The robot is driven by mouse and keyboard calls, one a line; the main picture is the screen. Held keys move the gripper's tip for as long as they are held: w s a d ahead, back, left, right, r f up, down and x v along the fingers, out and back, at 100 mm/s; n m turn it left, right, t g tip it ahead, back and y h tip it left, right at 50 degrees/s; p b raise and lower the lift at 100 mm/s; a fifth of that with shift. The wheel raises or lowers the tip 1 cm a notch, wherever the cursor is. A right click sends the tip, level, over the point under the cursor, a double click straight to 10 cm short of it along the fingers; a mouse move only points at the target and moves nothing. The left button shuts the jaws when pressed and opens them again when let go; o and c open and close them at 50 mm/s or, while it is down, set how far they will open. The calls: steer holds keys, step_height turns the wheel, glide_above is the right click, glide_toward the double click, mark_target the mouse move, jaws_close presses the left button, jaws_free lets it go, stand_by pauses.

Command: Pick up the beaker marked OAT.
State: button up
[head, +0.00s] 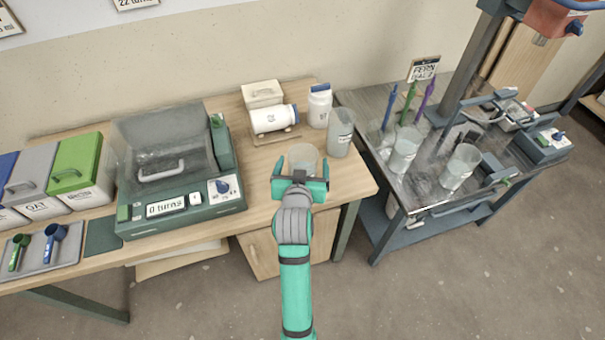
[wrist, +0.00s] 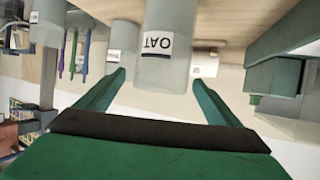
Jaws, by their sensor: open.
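The beaker marked OAT (wrist: 166,72) is translucent grey with a white label and appears upside down in the wrist view. It lies between the two fingers of my gripper (wrist: 158,78), with a gap on each side. In the head view the OAT beaker (head: 303,156) stands near the right end of the wooden bench, just beyond my gripper (head: 301,176), its label hidden. My gripper is open and holds nothing. I cannot tell how far the fingertips reach along the beaker's sides.
Another beaker (head: 341,132) stands close behind on the right. White jars (head: 320,105) are at the back. A green machine (head: 180,205) reading "0 turns" is to the left, beside a grey OAT bin (head: 38,206). A metal cart (head: 430,192) with more beakers is to the right.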

mark_target(304, 151)
steer(key=shift+x, duration=3.7)
steer(key=shift+a, duration=0.15)
steer(key=c, duration=1.8)
steer(key=shift+r, duration=0.1)
steer(key=shift+c, duration=1.2)
steer(key=shift+r, duration=0.2)
